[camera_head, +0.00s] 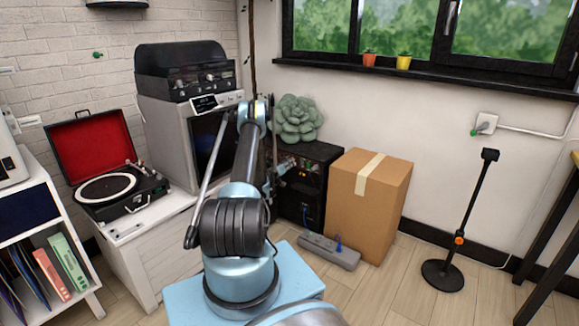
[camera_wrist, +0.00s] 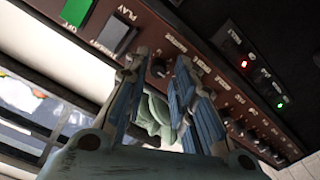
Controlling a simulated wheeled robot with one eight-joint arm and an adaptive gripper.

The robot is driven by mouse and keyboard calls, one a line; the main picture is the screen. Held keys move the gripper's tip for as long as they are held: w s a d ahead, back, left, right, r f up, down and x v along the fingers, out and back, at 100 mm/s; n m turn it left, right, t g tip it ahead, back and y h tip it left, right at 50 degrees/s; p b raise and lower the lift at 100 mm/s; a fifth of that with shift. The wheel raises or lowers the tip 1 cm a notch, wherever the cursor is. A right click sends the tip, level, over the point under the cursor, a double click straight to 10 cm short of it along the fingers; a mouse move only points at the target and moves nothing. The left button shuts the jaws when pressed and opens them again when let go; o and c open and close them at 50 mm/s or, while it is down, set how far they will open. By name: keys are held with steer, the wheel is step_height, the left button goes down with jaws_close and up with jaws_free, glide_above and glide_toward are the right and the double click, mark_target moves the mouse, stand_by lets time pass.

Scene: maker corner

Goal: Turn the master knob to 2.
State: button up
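A brown control strip (camera_wrist: 203,57) with several small dark knobs crosses the wrist view. It appears to be the upper front of the black cabinet (camera_head: 312,194) in the head view. One dark knob (camera_wrist: 157,68) shows between the fingertips of my gripper (camera_wrist: 161,63). The fingers stand apart on either side of it; I cannot tell whether they touch it. In the head view my gripper (camera_head: 279,168) is at the cabinet's front, partly hidden by my arm.
A green button (camera_wrist: 75,11) and a grey button (camera_wrist: 115,34) lie along the strip. A cardboard box (camera_head: 368,205) stands right of the cabinet, and a grey power strip (camera_head: 328,251) lies before it. A plant (camera_head: 297,119) stands on top. A red-lidded turntable (camera_head: 105,188) is left.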

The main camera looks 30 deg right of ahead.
steer(key=v, duration=0.6)
steer(key=shift+a, duration=0.25)
steer(key=a+r+g+y, duration=0.1)
steer(key=a+r, duration=0.3)
steer(key=r, duration=0.6)
steer(key=a+r+g+y, duration=0.1)
steer(key=a+r+y, duration=0.1)
steer(key=a+r, duration=0.5)
steer(key=s+a+r+n+y, duration=0.1)
steer(key=s+a+r+y, duration=0.3)
steer(key=s+a+r, duration=0.85)
steer(key=s+a+r+n+g+y, duration=0.1)
steer(key=s+a+r+n+y, duration=0.25)
steer(key=s+a, duration=1.2)
steer(key=s+a+f+n+y, duration=0.1)
steer(key=s+a, duration=0.3)
steer(key=s, duration=0.4)
steer(key=s+a+f+n+g+y, duration=0.1)
steer(key=s+a+f+y, duration=0.2)
steer(key=s, duration=0.5)
steer(key=s+a+f+n+g+y, duration=0.1)
steer(key=s+a+f+y, duration=0.1)
steer(key=s+a+f, duration=0.2)
steer(key=s+a, duration=0.3)
steer(key=s, duration=0.1)
steer(key=shift+s+n, duration=0.2)
steer(key=shift+n, duration=0.15)
